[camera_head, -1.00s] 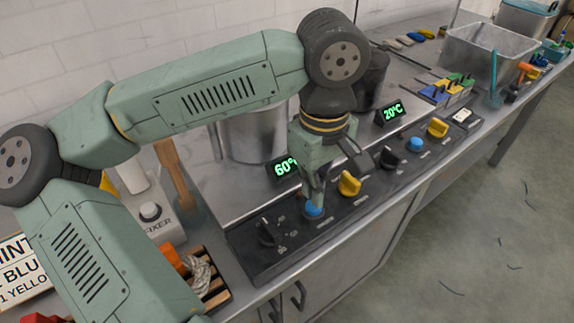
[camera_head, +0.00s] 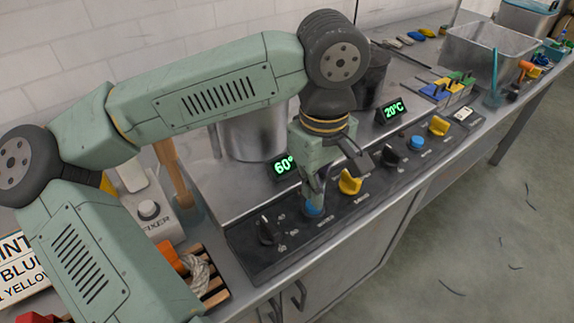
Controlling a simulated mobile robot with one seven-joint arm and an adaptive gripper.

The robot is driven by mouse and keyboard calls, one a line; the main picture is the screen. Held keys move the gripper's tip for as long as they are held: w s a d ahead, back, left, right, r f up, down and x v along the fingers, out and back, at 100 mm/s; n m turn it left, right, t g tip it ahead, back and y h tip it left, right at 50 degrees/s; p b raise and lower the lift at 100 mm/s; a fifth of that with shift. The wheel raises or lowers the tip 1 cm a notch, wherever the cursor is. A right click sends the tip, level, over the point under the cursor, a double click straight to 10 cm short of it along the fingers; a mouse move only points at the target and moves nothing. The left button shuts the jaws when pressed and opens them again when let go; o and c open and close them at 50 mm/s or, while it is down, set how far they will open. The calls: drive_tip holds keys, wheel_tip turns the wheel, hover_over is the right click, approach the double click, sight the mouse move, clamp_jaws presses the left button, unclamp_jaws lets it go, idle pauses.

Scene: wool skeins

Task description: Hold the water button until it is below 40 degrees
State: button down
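My gripper (camera_head: 316,196) points down over the left control panel, its tip on or just above a blue button (camera_head: 313,209). I cannot tell whether it presses the button. One finger spreads out to the right; the inner side of the fingers is partly hidden. A green display (camera_head: 285,165) behind my gripper reads 60°, its right end covered by my gripper. A second display (camera_head: 392,110) further right reads 20°C. Another blue button (camera_head: 416,143) sits on the right-hand part of the panel.
A yellow knob (camera_head: 350,182) stands close right of my gripper, and a black knob (camera_head: 267,230) to its left. A steel pot (camera_head: 250,137) stands behind. A mixer box (camera_head: 150,212) and a rope coil (camera_head: 197,273) lie left of the panel.

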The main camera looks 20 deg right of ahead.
drive_tip(key=shift+f+b, duration=0.95)
drive_tip(key=shift+f, duration=0.05)
drive_tip(key=shift+r, duration=0.1)
idle(4.7)
drive_tip(key=shift+r+p, duration=2.25)
drive_tip(key=shift+r, duration=1.3)
drive_tip(key=shift+f, duration=0.1)
